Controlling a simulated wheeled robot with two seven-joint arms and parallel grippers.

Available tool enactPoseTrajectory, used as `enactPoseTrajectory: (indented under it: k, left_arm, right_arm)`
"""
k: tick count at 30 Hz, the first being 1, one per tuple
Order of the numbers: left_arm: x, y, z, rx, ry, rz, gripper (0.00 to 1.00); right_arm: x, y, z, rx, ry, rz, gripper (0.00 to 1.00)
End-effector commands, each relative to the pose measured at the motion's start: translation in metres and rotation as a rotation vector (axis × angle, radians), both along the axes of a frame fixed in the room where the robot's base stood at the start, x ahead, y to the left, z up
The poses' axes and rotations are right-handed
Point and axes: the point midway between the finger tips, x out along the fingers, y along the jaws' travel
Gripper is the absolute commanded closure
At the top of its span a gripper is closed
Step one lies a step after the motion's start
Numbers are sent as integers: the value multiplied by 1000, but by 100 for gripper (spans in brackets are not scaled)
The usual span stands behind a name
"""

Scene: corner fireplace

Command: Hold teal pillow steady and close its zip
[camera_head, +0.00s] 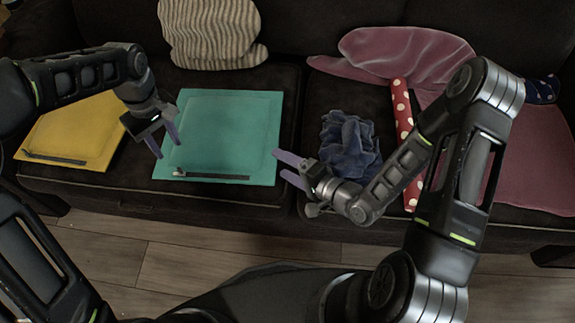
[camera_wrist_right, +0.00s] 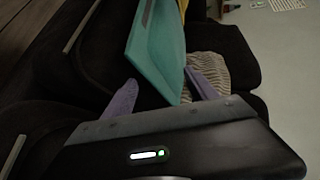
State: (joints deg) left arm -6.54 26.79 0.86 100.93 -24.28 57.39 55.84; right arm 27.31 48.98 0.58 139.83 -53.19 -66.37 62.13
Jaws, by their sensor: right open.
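The teal pillow (camera_head: 225,125) lies flat on the dark sofa seat. A dark zip strip (camera_head: 215,177) runs along its front edge, with a small light pull (camera_head: 179,173) at the left end. My left gripper (camera_head: 169,150) is open at the pillow's left edge, above the pull; I cannot tell whether it touches. My right gripper (camera_head: 279,163) is open at the pillow's right front corner. In the right wrist view the pillow (camera_wrist_right: 157,48) shows between its two purple fingers, with a gap to the left finger. I cannot tell whether they touch it.
A yellow pillow (camera_head: 80,130) lies on the left. A striped cushion (camera_head: 210,35) leans behind the teal one. A crumpled blue cloth (camera_head: 349,146), a red dotted roll (camera_head: 401,105) and a pink blanket (camera_head: 405,55) lie on the right. Wooden floor (camera_head: 190,268) is in front.

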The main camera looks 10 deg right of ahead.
Motion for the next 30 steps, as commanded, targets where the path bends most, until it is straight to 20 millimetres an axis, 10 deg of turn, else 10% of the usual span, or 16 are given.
enactPoseTrajectory:
  k: [15, 30]
  left_arm:
    - [0, 0, 0, 0, 0, 0, 64]
    - [0, 0, 0, 0, 0, 0, 64]
  right_arm:
    - [50, 39, -19, 1, -2, 3, 33]
    - [54, 42, -20, 1, -1, 1, 44]
